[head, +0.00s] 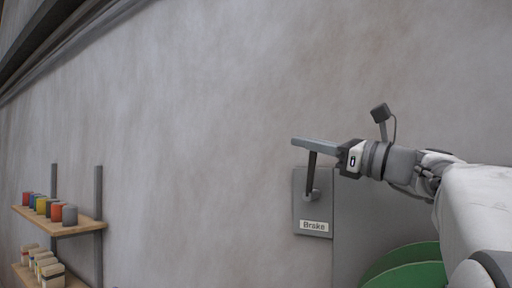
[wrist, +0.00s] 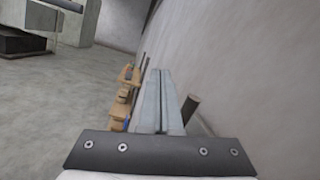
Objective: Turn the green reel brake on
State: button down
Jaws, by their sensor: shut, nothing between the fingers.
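The brake box (head: 299,212) is a grey panel on the wall, with a label reading "Brake". Its dark lever (head: 311,174) points up from a pivot. The green reel (head: 405,268) shows in part at the bottom of the head view, below my arm. My gripper (head: 297,142) is shut and empty, its fingers pointing left across the lever's top end. In the wrist view my shut fingers (wrist: 158,75) have a dark bar, apparently the lever (wrist: 191,107), close on their right. I cannot tell whether they touch it.
A wooden shelf (head: 62,228) with coloured cans and small boxes stands at the left along the wall. A grey panel (head: 350,225) adjoins the brake box on the right. The wall left of the box is bare. Open floor (wrist: 65,110) shows in the wrist view.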

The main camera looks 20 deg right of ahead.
jog(key=w+a+f+n+g, duration=0.4)
jog(key=a+f+n+g, duration=0.15)
jog(key=a+f, duration=0.3)
notch_tip(320, 180, down, 16)
jog(key=s+a+n+g+h+p, duration=0.2)
jog(key=n+g+h+p, duration=0.2)
jog(key=n+g+h, duration=0.7)
jog(key=w+d+r+n+g+h+p, duration=0.2)
jog(key=d+r+n+h, duration=0.1)
jog(key=r+n+h, duration=0.6)
jog(key=w+a+r+t+h+p, duration=0.1)
jog(key=a+r+h, duration=0.25)
jog(key=r, duration=0.35)
jog(key=w+a+r+t+h+p, duration=0.1)
jog(key=a+r+h, duration=0.2)
jog(key=r+h, duration=0.3)
jog(key=s+d, duration=0.1)
jog(key=d, duration=1.2)
jog(key=shift+s+d+f+y, duration=0.2)
jog(key=shift+s+f+y, duration=0.15)
jog(key=shift+y, duration=0.1)
